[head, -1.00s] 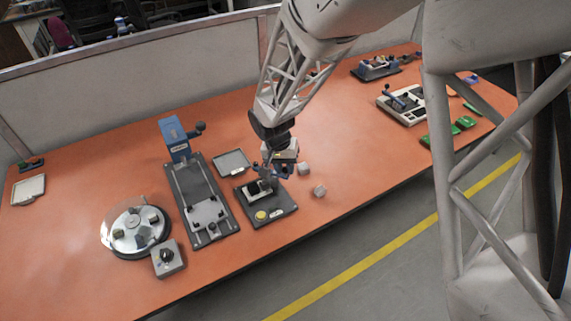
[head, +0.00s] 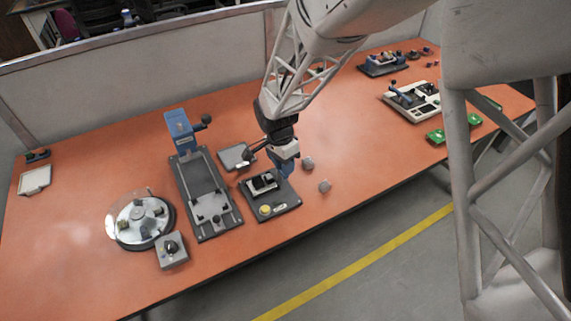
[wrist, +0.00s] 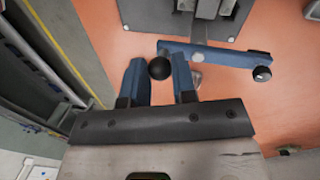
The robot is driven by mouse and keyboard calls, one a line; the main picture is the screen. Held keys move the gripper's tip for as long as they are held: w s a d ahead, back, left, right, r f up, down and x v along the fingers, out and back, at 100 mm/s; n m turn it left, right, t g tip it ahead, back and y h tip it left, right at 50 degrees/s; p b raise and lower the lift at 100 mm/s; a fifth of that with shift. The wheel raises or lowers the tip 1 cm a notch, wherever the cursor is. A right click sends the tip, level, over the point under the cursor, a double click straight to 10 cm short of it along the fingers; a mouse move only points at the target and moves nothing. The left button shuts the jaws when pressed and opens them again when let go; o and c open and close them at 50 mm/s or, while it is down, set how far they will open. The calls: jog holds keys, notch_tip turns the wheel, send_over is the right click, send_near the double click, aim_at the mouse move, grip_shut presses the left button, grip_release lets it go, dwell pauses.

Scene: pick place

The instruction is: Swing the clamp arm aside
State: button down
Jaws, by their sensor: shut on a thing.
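The clamp fixture is a dark base plate (head: 284,204) with a yellow button and a small black-and-grey nest on it. The clamp arm (wrist: 225,55) is a blue bar with a round pale pivot and a black tip at its right end. In the wrist view it lies beside the plate, not across it. My gripper (wrist: 160,75) is shut on a black ball knob (wrist: 160,68) by the bar's left end; the join between them is unclear. In the head view my gripper (head: 286,168) is at the plate's back right corner and hides the pivot.
A grey tray (head: 228,155) lies behind the fixture, below the arm's far end. A blue-headed press (head: 181,134) and a round turntable (head: 138,221) stand left.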

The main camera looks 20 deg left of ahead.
dwell(0.3)
jog(key=c, duration=0.9)
grip_release()
jog(key=shift+c, duration=0.2)
jog(key=shift+r, duration=0.1)
notch_tip(320, 180, up, 8)
jog(key=a, duration=0.1)
jog(key=shift+w+a+f, duration=0.15)
jog(key=shift+w+f, duration=0.1)
jog(key=shift+w, duration=0.15)
